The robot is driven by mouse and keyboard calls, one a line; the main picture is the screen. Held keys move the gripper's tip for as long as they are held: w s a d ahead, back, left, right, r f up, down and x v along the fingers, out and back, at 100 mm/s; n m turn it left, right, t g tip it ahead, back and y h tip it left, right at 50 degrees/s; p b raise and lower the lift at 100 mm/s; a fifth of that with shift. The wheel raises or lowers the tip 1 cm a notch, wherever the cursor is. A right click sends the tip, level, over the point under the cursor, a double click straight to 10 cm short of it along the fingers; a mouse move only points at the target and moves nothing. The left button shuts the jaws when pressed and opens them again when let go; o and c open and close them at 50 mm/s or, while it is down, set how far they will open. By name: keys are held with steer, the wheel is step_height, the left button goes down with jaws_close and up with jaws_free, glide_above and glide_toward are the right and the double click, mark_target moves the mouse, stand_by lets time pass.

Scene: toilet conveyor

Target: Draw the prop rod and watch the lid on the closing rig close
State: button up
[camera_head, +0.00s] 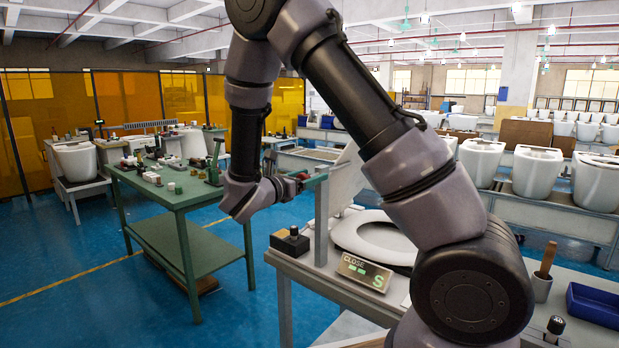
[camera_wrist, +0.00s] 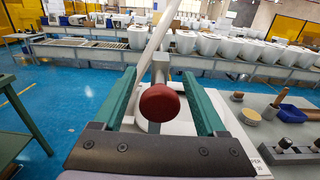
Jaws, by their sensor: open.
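My gripper (camera_head: 308,182) is at the closing rig, beside its upright grey post (camera_head: 321,225). In the wrist view my gripper (camera_wrist: 159,76) is open, with one green finger on each side of a round red knob (camera_wrist: 158,103). The knob appears to be the end of the prop rod; the rest of the rod is hidden behind it. The knob also shows small in the head view (camera_head: 300,175). The white lid (camera_head: 346,178) stands raised and tilted above the white seat ring (camera_head: 366,234). It also shows in the wrist view (camera_wrist: 152,48).
A display (camera_head: 364,273) reading "CLOSE" and "S" stands on the rig's bench, with a black button box (camera_head: 290,241) at its left corner. A green table (camera_head: 180,197) with small parts stands left. A wooden-handled tool (camera_head: 545,262) and blue tray (camera_head: 594,304) are right.

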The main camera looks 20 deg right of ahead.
jaws_close()
stand_by(1.4)
